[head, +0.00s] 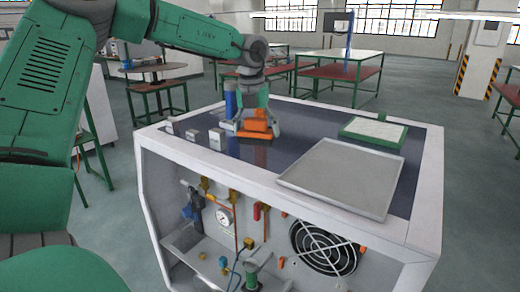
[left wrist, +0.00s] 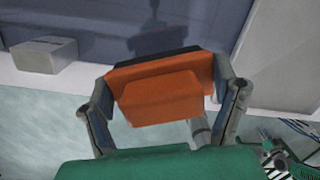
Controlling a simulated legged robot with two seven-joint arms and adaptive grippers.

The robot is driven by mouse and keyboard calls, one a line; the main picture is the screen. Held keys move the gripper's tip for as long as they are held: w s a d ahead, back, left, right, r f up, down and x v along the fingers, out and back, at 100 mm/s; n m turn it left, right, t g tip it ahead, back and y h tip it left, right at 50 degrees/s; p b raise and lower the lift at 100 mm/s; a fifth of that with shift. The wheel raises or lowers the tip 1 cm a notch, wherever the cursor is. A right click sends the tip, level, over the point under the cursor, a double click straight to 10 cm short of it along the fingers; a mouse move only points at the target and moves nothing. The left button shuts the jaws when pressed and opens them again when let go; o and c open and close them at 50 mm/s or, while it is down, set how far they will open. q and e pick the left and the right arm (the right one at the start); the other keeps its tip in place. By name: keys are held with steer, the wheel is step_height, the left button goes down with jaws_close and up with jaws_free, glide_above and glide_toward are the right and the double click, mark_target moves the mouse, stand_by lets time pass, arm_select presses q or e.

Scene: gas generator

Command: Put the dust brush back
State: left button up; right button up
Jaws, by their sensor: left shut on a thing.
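The dust brush is an orange block with a dark edge along its far side. In the head view the brush (head: 257,125) is over the dark top of the generator cabinet (head: 290,180), towards its left half. My left gripper (head: 256,129) is shut on it, one finger at each end. In the left wrist view the brush (left wrist: 160,97) lies across between the two fingers of the left gripper (left wrist: 165,85). I cannot tell whether its underside touches the top. My right gripper is not in view.
Small grey blocks (head: 217,139) stand along the left front edge of the top. A blue cylinder (head: 231,103) stands close beside the gripper. A grey tray (head: 343,177) and a green-framed white pad (head: 374,131) lie to the right. Dark top is bare between them.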

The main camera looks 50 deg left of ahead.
mark_target(254, 119)
arm_select(q)
steer(key=shift+s+f, duration=0.1)
steer(key=shift+f, duration=0.45)
steer(key=f, duration=0.4)
steer(key=shift+w+f, duration=0.15)
steer(key=shift+w, duration=0.1)
steer(key=shift+s, duration=0.1)
steer(key=o, duration=1.2)
steer(key=shift+c, duration=0.2)
steer(key=r, duration=0.8)
steer(key=s+r, duration=0.1)
steer(key=r, duration=0.3)
